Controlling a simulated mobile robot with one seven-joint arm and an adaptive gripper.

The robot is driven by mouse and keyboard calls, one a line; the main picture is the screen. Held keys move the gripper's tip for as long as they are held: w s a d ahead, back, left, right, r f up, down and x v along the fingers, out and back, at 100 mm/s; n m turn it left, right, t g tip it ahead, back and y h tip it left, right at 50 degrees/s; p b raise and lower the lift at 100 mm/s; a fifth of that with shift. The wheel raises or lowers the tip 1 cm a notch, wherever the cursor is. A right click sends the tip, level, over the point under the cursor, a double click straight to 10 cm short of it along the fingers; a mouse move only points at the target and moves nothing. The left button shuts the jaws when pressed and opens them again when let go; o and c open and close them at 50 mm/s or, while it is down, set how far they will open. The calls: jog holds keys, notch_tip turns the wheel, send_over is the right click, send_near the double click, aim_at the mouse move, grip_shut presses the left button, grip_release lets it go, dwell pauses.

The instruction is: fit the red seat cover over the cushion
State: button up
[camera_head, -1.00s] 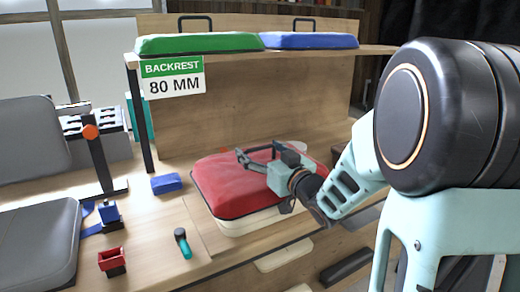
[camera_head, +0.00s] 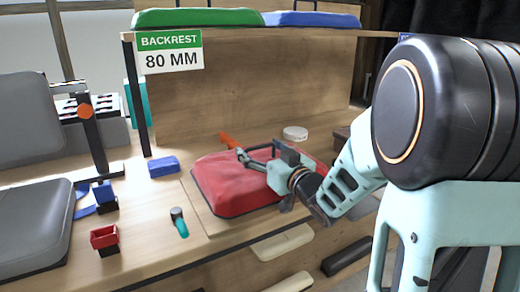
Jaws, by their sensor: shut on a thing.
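The red seat cover (camera_head: 225,185) sits low on the wooden board at the middle of the bench, roughly level. The cream cushion is hidden, with none of it showing below the cover's near edge. I cannot tell how the far and right edges sit. My gripper (camera_head: 258,157) is over the top of the cover, reaching in from the right.
A green cover (camera_head: 198,18) and a blue cover (camera_head: 312,19) lie on the shelf above. A blue block (camera_head: 163,166), a teal-handled tool (camera_head: 179,222) and a red bin (camera_head: 104,237) stand left of the board. A grey seat (camera_head: 35,225) is at far left.

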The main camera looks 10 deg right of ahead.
jog(key=shift+f+b, duration=0.4)
jog(key=shift+b, duration=0.05)
dwell(0.5)
jog(key=o, duration=1.4)
jog(key=v, duration=0.7)
jog(key=shift+s+d, duration=0.1)
jog(key=shift+s, duration=0.15)
